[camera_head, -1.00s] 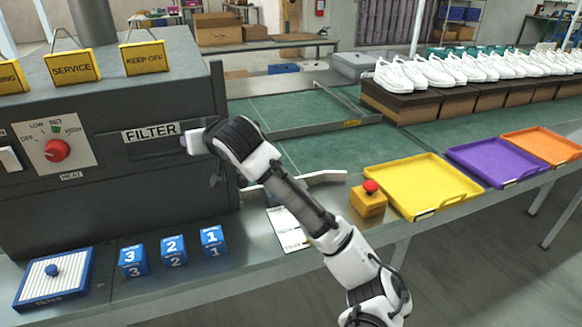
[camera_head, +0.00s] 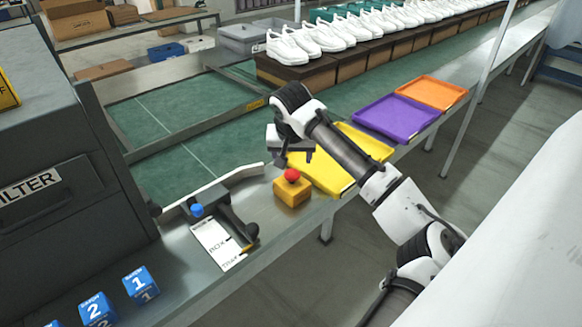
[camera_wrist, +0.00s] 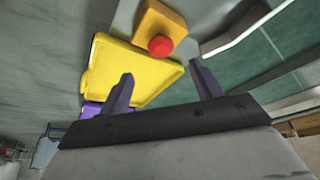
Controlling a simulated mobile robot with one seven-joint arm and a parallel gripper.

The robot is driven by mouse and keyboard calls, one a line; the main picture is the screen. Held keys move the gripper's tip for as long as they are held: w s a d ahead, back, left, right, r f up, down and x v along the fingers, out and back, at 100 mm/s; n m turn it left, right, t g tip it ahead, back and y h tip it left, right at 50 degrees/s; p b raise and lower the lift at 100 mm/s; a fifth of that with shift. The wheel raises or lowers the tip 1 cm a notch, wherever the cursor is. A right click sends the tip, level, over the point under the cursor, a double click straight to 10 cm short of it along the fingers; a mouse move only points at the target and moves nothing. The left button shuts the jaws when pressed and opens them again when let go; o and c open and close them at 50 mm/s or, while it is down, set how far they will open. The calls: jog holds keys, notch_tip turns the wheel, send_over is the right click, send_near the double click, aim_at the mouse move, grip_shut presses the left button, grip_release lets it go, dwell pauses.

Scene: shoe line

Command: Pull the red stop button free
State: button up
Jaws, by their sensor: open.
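The red stop button (camera_head: 292,175) sits on top of a small yellow box (camera_head: 293,191) on the metal counter, just left of the yellow tray. In the wrist view the red button (camera_wrist: 160,46) and its yellow box (camera_wrist: 158,24) show near the top middle, beyond the fingertips. The gripper is apart from the button.
A yellow tray (camera_head: 357,143), a purple tray (camera_head: 397,117) and an orange tray (camera_head: 430,92) line the counter edge. A scanner-like tool with a blue knob (camera_head: 197,210) and a white card (camera_head: 218,244) lie left. Blue numbered blocks (camera_head: 139,283) stand nearer. White shoes (camera_head: 290,44) stand behind.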

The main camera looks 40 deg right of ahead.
aim_at(292, 173)
jog(key=p+x, duration=0.1)
jog(key=x, duration=0.8)
jog(key=shift+r, duration=0.1)
